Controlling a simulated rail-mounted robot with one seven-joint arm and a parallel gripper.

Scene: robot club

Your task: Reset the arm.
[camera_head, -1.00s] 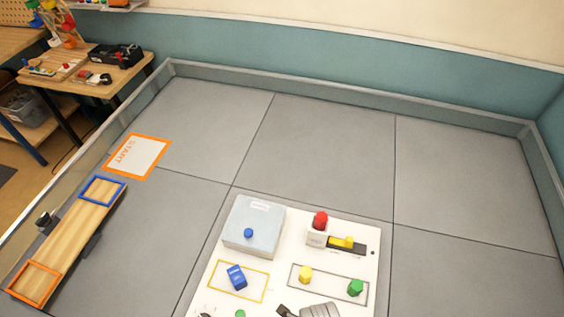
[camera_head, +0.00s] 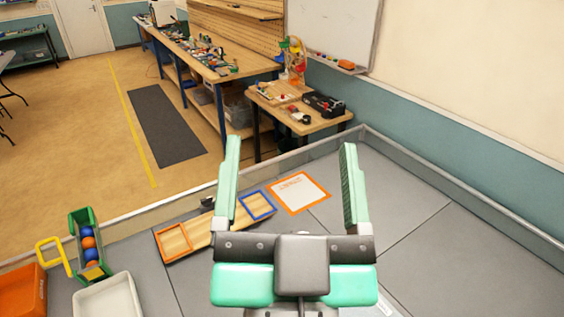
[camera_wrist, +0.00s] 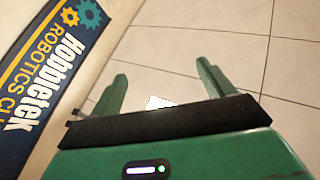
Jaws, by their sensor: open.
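My gripper (camera_head: 290,190) stands in the middle of the head view, raised in front of the camera. Its two green fingers are wide apart with nothing between them. In the wrist view the fingers of my gripper (camera_wrist: 162,92) are also spread and empty. Behind them are a pale tiled surface and a small white patch (camera_wrist: 158,102) that I cannot identify.
A wooden board (camera_head: 205,232) with orange and blue frames and an orange-edged start sheet (camera_head: 299,190) lie on the grey floor. A green holder with balls (camera_head: 73,222), a white tray (camera_head: 108,300) and an orange bin (camera_head: 22,292) are at lower left. A banner (camera_wrist: 48,68) hangs left in the wrist view.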

